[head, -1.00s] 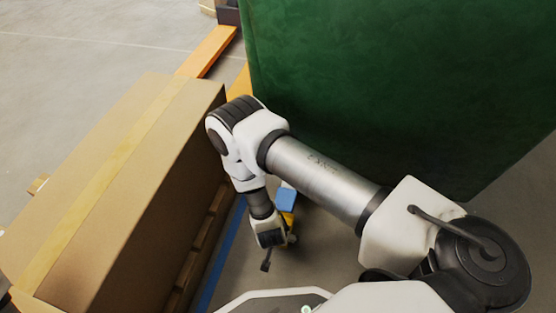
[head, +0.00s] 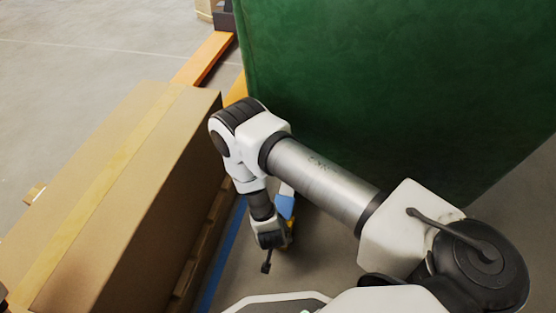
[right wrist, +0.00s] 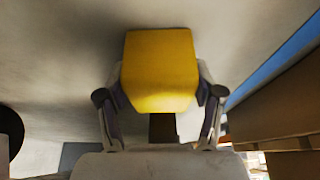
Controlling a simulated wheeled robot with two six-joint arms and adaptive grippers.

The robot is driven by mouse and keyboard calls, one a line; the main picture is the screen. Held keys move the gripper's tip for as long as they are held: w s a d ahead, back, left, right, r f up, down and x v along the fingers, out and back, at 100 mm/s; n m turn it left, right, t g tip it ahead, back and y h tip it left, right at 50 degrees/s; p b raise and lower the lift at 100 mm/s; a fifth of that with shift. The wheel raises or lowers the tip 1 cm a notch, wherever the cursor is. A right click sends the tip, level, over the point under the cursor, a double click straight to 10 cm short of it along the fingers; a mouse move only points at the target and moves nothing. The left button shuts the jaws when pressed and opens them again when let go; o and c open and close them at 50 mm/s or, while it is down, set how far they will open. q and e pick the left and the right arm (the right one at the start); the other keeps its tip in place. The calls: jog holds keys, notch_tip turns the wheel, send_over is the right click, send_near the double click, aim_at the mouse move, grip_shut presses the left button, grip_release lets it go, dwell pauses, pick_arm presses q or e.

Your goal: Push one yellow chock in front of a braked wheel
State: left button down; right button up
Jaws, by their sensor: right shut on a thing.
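The yellow chock (right wrist: 160,65) fills the upper middle of the right wrist view, close to the camera. My right gripper (right wrist: 161,95) is shut on it, with one finger on each side. In the head view my right gripper (head: 268,242) points down into the gap between the cardboard box and the green body, low over the floor. The chock is mostly hidden there behind my arm. A dark rounded shape (right wrist: 8,132) shows at the left edge of the right wrist view; I cannot tell whether it is a wheel. My left gripper is not in view.
A long cardboard box (head: 125,190) on a wooden pallet stands close on the left. A large green body (head: 400,80) stands on the right. A blue floor line (head: 224,260) runs along the pallet. Orange forks or beams (head: 205,58) lie behind. A small blue part (head: 285,206) shows beside my wrist.

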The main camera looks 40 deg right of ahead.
jog(key=o, duration=1.5)
jog(key=shift+o, duration=0.2)
jog(key=v, duration=1.2)
